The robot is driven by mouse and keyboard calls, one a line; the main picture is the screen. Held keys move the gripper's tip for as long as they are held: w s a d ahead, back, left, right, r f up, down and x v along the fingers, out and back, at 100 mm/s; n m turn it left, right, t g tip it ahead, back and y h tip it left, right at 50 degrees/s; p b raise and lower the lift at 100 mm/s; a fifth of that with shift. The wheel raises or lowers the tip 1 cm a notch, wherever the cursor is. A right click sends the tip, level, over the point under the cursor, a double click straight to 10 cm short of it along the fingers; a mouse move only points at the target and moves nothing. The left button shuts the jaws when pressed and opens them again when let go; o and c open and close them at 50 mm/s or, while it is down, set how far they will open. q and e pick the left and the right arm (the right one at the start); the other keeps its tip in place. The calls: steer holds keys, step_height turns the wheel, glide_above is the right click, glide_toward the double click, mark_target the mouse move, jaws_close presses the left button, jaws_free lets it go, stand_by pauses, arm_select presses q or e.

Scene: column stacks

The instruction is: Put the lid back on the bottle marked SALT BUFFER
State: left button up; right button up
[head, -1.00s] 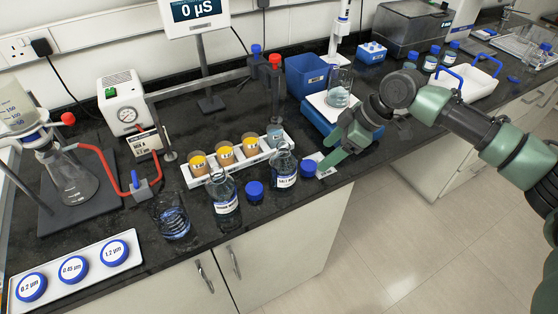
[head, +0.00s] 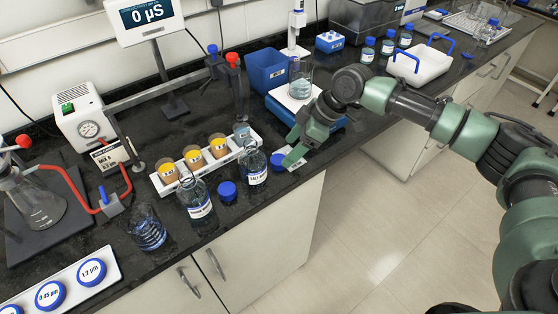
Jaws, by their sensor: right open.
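The open glass bottle marked SALT BUFFER (head: 254,178) stands upright near the bench's front edge, with no lid on its neck. One blue lid (head: 278,162) lies on the bench just right of it. A second blue lid (head: 227,191) lies to its left, between it and another open bottle (head: 197,203) with a similar label. My right gripper (head: 291,146) is open and empty, pointing down-left, with its fingertips close beside the right-hand lid. I cannot tell whether they touch it. My left gripper is not in view.
A white rack (head: 166,188) with amber-filled containers stands close behind the bottles. A blue-based balance (head: 330,126) with a beaker (head: 300,88) is behind my gripper. The front edge is near.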

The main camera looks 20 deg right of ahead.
mark_target(279, 159)
steer(key=shift+w+a+f, duration=0.1)
steer(key=shift+a+f, duration=0.15)
steer(key=shift+f, duration=0.05)
steer(key=p+x, duration=0.1)
steer(key=x, duration=0.2)
steer(key=shift+w+a+f+p, duration=0.15)
steer(key=shift+a+f+p, duration=0.05)
steer(key=shift+f+p, duration=0.1)
steer(key=shift+a+f, duration=0.1)
steer(key=shift+f, duration=0.25)
steer(key=c, duration=1.4)
